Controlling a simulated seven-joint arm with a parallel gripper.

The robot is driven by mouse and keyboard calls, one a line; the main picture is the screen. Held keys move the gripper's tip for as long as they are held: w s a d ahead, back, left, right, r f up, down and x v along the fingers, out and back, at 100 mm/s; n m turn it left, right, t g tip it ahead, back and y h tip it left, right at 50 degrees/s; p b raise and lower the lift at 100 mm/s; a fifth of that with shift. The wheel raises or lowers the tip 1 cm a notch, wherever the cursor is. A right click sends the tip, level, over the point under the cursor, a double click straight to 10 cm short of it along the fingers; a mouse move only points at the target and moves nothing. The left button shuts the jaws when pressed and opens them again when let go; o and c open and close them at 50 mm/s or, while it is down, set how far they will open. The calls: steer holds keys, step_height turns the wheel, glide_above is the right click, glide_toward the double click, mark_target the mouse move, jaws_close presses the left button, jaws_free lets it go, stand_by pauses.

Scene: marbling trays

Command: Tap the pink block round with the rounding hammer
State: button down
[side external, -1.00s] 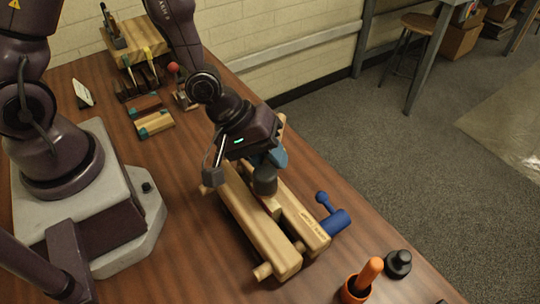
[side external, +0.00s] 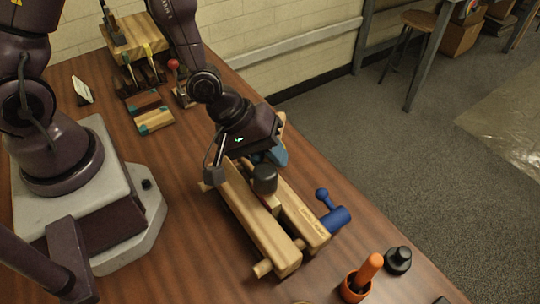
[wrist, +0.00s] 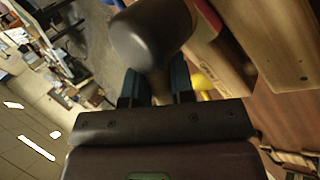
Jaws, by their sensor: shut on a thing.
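My gripper (wrist: 155,90) is shut on the rounding hammer, with its blue-green fingers on either side of the handle. The hammer's dark grey rounded head (side external: 264,178) is over the wooden press, and it also fills the top middle of the wrist view (wrist: 150,35). The wooden press (side external: 255,225) lies on the table below my gripper. I cannot tell whether the head touches the block.
A blue clamp-like tool (side external: 335,216) sits at the press's right side. An orange-handled tool in an orange cup (side external: 357,285) and a black knob-shaped object (side external: 397,260) stand at the front right. Small wooden blocks (side external: 155,121) and a wooden stand (side external: 133,37) are farther back.

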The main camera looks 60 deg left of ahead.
steer(key=shift+r, duration=2.25)
